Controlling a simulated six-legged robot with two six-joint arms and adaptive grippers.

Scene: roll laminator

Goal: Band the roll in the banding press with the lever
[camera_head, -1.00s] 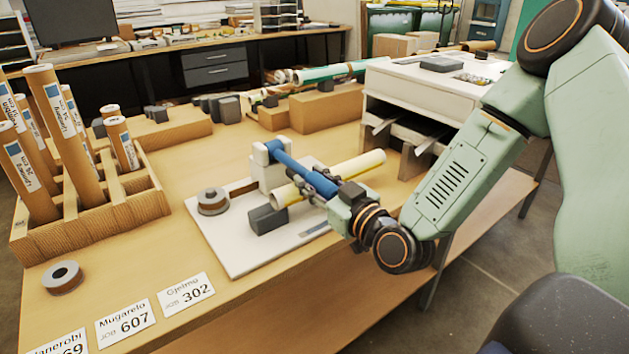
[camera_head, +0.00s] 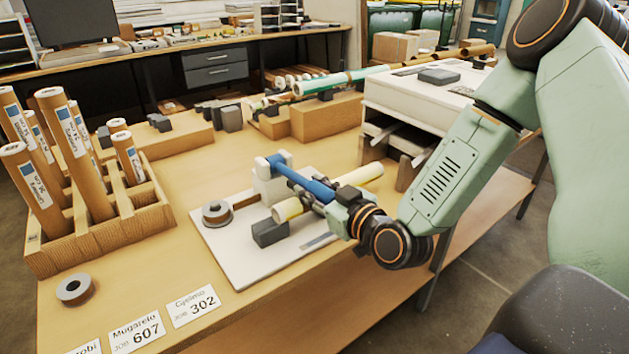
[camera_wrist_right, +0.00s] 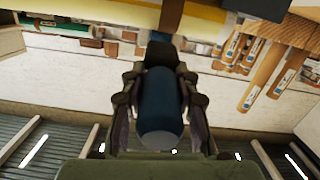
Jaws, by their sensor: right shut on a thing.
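The banding press has a white base plate (camera_head: 240,262), a white post and a blue lever (camera_head: 304,182) hinged at the post. The cream roll (camera_head: 290,210) lies across the press on a dark block (camera_head: 268,232), beneath the lever. A grey-brown tape reel (camera_head: 216,212) sits at the plate's left, with a brown strip running from it toward the post. My right gripper (camera_head: 324,198) is shut on the lever's free end, above the roll, and hides part of both. The right wrist view shows the blue lever (camera_wrist_right: 158,108) between its fingers. My left gripper is out of view.
A wooden rack (camera_head: 105,228) holds several upright labelled tubes at left. A second tape reel (camera_head: 75,289) and job cards (camera_head: 194,306) lie along the front edge. A white laminator-like machine (camera_head: 420,98) stands behind right. Bare table lies between rack and press.

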